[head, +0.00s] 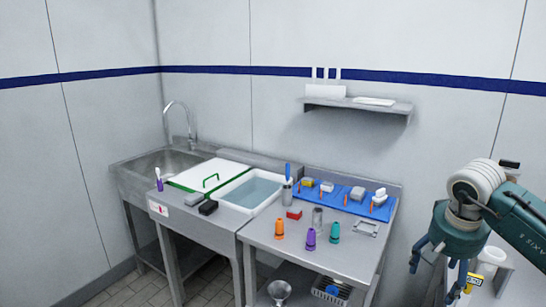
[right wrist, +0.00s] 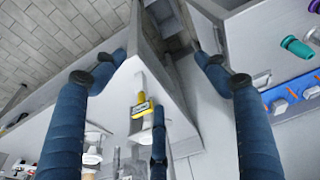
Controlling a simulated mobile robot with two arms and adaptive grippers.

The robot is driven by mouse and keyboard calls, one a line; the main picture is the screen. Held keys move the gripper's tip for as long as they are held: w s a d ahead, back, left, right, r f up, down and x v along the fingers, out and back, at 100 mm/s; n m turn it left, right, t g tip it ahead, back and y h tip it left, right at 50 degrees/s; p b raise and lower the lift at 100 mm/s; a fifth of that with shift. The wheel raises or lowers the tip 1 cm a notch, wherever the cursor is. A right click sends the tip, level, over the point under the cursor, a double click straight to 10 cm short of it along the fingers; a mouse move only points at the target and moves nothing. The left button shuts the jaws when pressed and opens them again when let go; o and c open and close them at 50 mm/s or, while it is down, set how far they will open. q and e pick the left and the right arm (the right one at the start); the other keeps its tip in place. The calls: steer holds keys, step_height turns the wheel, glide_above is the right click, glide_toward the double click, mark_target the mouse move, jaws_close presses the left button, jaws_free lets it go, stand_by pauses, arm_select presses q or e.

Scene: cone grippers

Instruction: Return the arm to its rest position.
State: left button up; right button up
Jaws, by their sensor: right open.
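My right arm (head: 520,210) comes in from the right edge of the head view. Its gripper (head: 434,280) hangs fingers down at the right, beyond the right end of the steel table. In the right wrist view its blue fingers stand wide apart (right wrist: 160,62), with nothing held between them. A third finger shows at the bottom middle of that view. My left arm and left gripper are not in view.
A steel table (head: 285,240) holds orange, purple and teal cone grippers and a blue mat (head: 335,203). A sink (head: 150,163) stands at left, a wall shelf (head: 385,104) above. A yellow-labelled item (head: 474,281) is close beside my right gripper.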

steer(key=w+a+f+m+t+y, duration=0.2)
steer(key=w+a+f+m+y, duration=0.1)
steer(key=a+f+m+y, duration=0.75)
steer(key=w+a+f+m+t+y, duration=0.25)
steer(key=a+f+m+y, duration=0.35)
steer(key=a+m, duration=0.9)
steer(key=s+d+f+m+t+h, duration=0.1)
steer(key=d+f+m+t+h, duration=0.15)
steer(key=f+m, duration=0.45)
steer(key=s+d+f+m+t+h, duration=0.1)
steer(key=d+f+m+h, duration=0.15)
steer(key=f+m, duration=0.45)
steer(key=s+d+f+m+t+h, duration=0.2)
steer(key=f+m+h, duration=0.2)
steer(key=f, duration=0.5)
steer(key=s+d+f+m+g+h, duration=0.4)
steer(key=s+f+m, duration=0.4)
steer(key=s+f, duration=0.5)
steer(key=s+f+m+g, duration=0.2)
steer(key=s+f+m, duration=0.2)
steer(key=s, duration=0.8)
steer(key=s+f+m+g+h, duration=0.1)
steer(key=s+f+m+g, duration=0.2)
steer(key=s+f, duration=0.4)
steer(key=s+f+m+g+h, duration=0.1)
steer(key=s+f+m, duration=0.4)
steer(key=s, duration=1.3)
steer(key=shift+s+d+f+g, duration=0.2)
steer(key=shift+d+f+g, duration=0.15)
steer(key=shift+g, duration=0.45)
